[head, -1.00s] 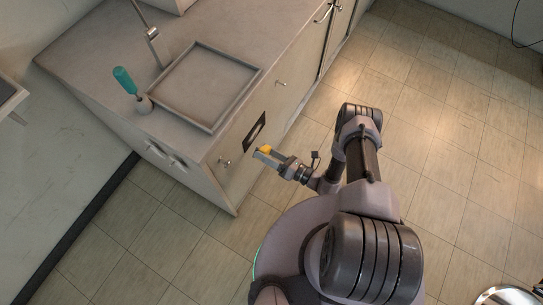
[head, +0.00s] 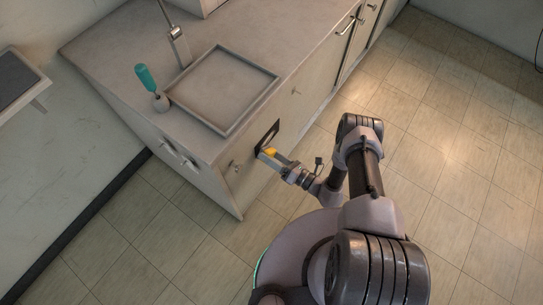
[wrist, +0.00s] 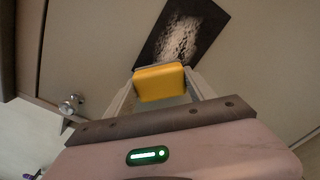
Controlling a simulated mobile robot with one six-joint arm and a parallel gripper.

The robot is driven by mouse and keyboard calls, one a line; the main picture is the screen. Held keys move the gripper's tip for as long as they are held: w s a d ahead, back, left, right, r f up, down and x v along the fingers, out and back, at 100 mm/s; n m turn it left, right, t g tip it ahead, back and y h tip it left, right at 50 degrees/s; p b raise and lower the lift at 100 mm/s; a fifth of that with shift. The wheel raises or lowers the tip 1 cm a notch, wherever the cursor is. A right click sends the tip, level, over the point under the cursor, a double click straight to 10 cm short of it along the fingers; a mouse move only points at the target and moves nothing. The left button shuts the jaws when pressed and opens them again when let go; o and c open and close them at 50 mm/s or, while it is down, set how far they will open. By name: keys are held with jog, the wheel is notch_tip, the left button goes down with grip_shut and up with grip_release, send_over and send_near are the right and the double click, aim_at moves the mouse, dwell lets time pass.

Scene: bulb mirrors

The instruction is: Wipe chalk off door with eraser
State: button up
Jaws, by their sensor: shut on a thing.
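My gripper (head: 267,154) is shut on a yellow eraser (head: 271,152), held in front of the cabinet door (head: 243,180). In the wrist view the eraser (wrist: 160,82) sits between the two fingers. A black panel (head: 269,131) is on the door; in the wrist view this panel (wrist: 207,22) carries a whitish chalk smear (wrist: 180,40). The eraser is at the panel's lower edge, below most of the chalk. I cannot tell whether it touches the door. Part of the panel is hidden behind the eraser.
A round knob (head: 234,166) sticks out of the door to the left of the panel. The tiled floor (head: 450,150) to the right is clear.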

aim_at(265, 143)
jog(key=shift+w+a, duration=0.45)
jog(key=shift+a, duration=0.15)
jog(key=shift+w+d, duration=1.2)
jog(key=shift+w, duration=0.2)
jog(key=shift+w+d, duration=0.65)
jog(key=shift+w, duration=0.3)
jog(key=shift+w+d, duration=0.7)
jog(key=shift+w, duration=0.3)
jog(key=shift+w+d, duration=0.65)
jog(key=shift+w, duration=0.3)
jog(key=shift+s+a+p, duration=0.4)
jog(key=shift+s+a, duration=0.3)
jog(key=shift+s, duration=0.3)
jog(key=shift+s+a+p, duration=0.4)
jog(key=shift+s+a, duration=0.35)
jog(key=shift+s, duration=0.25)
jog(key=shift+s+a+p, duration=0.4)
jog(key=shift+s+a, duration=0.3)
jog(key=shift+s, duration=0.3)
jog(key=shift+s+a+p, duration=0.4)
jog(key=shift+s+a, duration=0.7)
jog(key=shift+s, duration=0.15)
jog(key=shift+v, duration=3)
